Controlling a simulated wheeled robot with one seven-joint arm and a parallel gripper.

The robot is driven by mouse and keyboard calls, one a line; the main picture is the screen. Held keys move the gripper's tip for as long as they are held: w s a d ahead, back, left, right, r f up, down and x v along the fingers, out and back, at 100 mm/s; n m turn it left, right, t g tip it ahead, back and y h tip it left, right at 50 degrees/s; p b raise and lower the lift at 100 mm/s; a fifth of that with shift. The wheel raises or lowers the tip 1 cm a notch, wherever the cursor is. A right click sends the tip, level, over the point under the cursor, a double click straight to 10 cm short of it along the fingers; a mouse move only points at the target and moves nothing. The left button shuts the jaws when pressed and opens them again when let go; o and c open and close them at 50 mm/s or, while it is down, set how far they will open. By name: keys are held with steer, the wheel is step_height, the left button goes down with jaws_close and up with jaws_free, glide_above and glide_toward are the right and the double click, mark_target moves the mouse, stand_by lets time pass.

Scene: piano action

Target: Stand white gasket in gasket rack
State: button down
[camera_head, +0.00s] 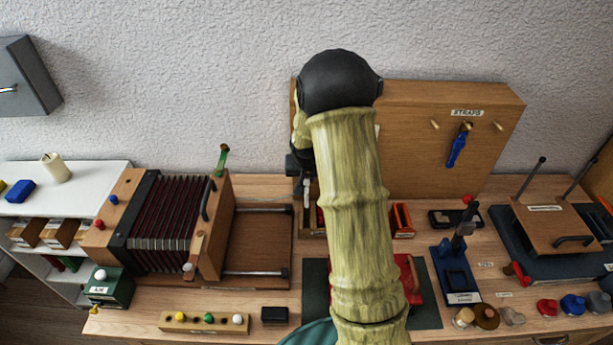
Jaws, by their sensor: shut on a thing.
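My gripper (305,186) is at the centre, left of my arm and in front of the wooden back board. It is seen small and partly covered by my arm. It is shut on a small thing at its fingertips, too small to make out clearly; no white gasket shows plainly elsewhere. Below the gripper is a wooden compartment box (312,234) with a label, partly hidden behind my arm. An orange-red slotted holder (402,219) shows to the right of my arm. I cannot tell which of these is the gasket rack.
A bellows instrument (165,225) stands at left. The back board (420,150) carries pegs and a blue strap (457,146). A red tray (411,280) on a dark mat is mostly behind my arm. A blue stand (455,275) and a hinged press (550,230) fill the right.

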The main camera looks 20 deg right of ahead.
mark_target(307, 189)
steer(key=shift+f+b, duration=2.85)
steer(key=shift+f, duration=1.25)
steer(key=shift+s+f+b, duration=0.1)
steer(key=shift+f+b, duration=1.7)
steer(key=shift+f, duration=0.35)
steer(key=c, duration=1.1)
jaws_free()
steer(key=shift+o, duration=0.2)
steer(key=shift+r, duration=0.1)
steer(key=shift+r+p, duration=2.65)
steer(key=shift+r, duration=1.05)
